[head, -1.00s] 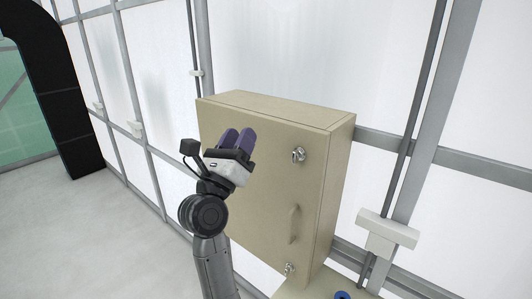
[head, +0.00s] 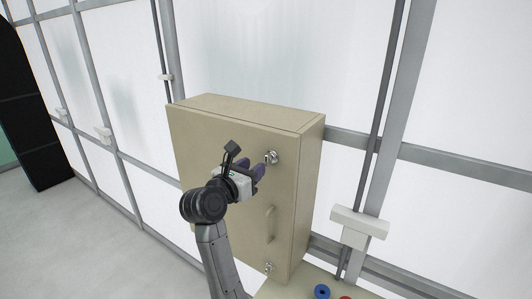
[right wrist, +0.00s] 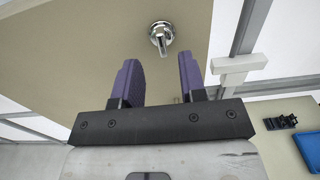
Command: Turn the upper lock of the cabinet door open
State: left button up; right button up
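The beige cabinet (head: 215,135) hangs on the wall with its door shut. The upper lock (head: 272,157), a round chrome lock with a lever, sits near the door's upper right corner. It also shows in the right wrist view (right wrist: 161,36), with its lever pointing down. The lower lock (head: 268,267) is near the bottom, below the door handle (head: 270,224). My right gripper (head: 258,168) is just left of the upper lock. In the right wrist view its purple fingers (right wrist: 160,80) are apart and empty, with the lock beyond them. My left gripper is not in view.
A grey-white bracket (head: 358,222) is on the wall frame right of the cabinet. Below the cabinet is a beige surface with a blue ring (head: 321,291) and a red item (head: 345,297). The right wrist view shows a black part (right wrist: 281,122) and a blue tray (right wrist: 309,148).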

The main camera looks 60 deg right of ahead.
aim_at(266, 157)
jog(key=d+p, duration=0.1)
jog(key=d, duration=0.6)
jog(key=shift+s+p, duration=0.1)
jog(key=shift+p, duration=0.3)
